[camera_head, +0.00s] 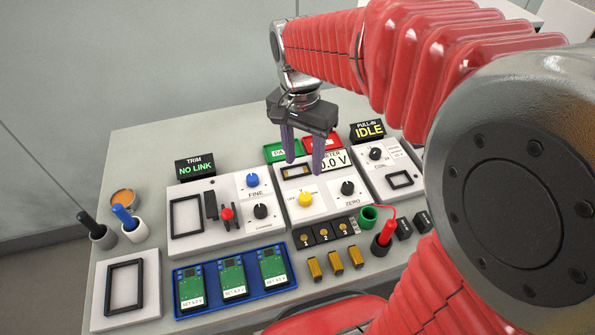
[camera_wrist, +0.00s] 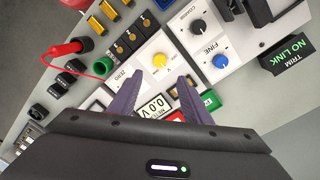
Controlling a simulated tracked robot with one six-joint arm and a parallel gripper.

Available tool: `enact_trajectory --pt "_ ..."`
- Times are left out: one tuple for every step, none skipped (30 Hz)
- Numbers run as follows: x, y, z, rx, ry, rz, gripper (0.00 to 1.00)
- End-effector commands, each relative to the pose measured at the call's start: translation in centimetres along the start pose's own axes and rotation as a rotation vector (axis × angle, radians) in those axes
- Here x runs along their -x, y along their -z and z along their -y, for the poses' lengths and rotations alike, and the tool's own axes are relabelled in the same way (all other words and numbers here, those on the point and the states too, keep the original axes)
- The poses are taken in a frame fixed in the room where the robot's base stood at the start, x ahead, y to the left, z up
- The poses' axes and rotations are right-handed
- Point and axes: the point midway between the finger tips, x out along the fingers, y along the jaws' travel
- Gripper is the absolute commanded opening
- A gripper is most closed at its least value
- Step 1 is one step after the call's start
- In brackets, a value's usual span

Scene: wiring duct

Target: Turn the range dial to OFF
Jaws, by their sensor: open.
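The yellow dial (camera_head: 305,199) sits on the white meter panel (camera_head: 325,206), with small lettering around it; "V" stands above it and the side labels are too small to read surely. The dial also shows in the wrist view (camera_wrist: 159,61). Its pointer direction is too small to tell. The meter display (camera_head: 334,160) reads 0.0 V, partly hidden by a finger. My gripper (camera_head: 304,166) is open and empty, pointing down above the panel's back part. In the wrist view its purple fingertips (camera_wrist: 160,80) are apart, with the dial just beyond them.
A black ZERO knob (camera_head: 347,188) stands right of the dial. The TRIM panel with blue FINE knob (camera_head: 252,180) is left. A blue tray (camera_head: 289,284) of green boards and a red probe (camera_head: 385,233) in a holder lie in front.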

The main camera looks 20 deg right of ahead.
Motion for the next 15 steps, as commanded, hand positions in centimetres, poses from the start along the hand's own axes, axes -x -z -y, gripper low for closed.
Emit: enact_trajectory --pt "-0.8 0.0 -0.1 0.000 -0.002 0.002 0.44" --pt "-1.2 -0.1 -0.1 0.000 -0.003 0.002 0.44" --pt "-1.8 0.0 -0.1 0.000 -0.003 0.003 0.44" --pt "-2.3 0.0 -0.1 0.000 -0.004 0.003 0.44" --pt "-2.7 0.0 -0.1 0.000 -0.003 0.003 0.44" --pt "-3.3 0.0 -0.1 -0.001 -0.003 0.002 0.44" --pt "-3.8 -0.1 -0.1 -0.001 -0.003 0.003 0.44" --pt "-4.3 0.0 -0.1 -0.001 -0.003 0.002 0.44" --pt "-4.9 0.0 -0.1 -0.001 -0.003 0.003 0.44" --pt "-5.4 0.0 -0.1 -0.001 -0.003 0.003 0.44" --pt "-5.8 0.0 -0.1 -0.001 -0.004 0.003 0.44" --pt "-6.4 0.0 -0.1 -0.001 -0.003 0.002 0.44" --pt "-6.9 0.0 -0.1 -0.001 -0.003 0.002 0.44" --pt "-7.4 0.0 -0.1 -0.001 -0.003 0.003 0.44" --pt "-8.0 0.0 -0.1 -0.001 -0.004 0.003 0.44"
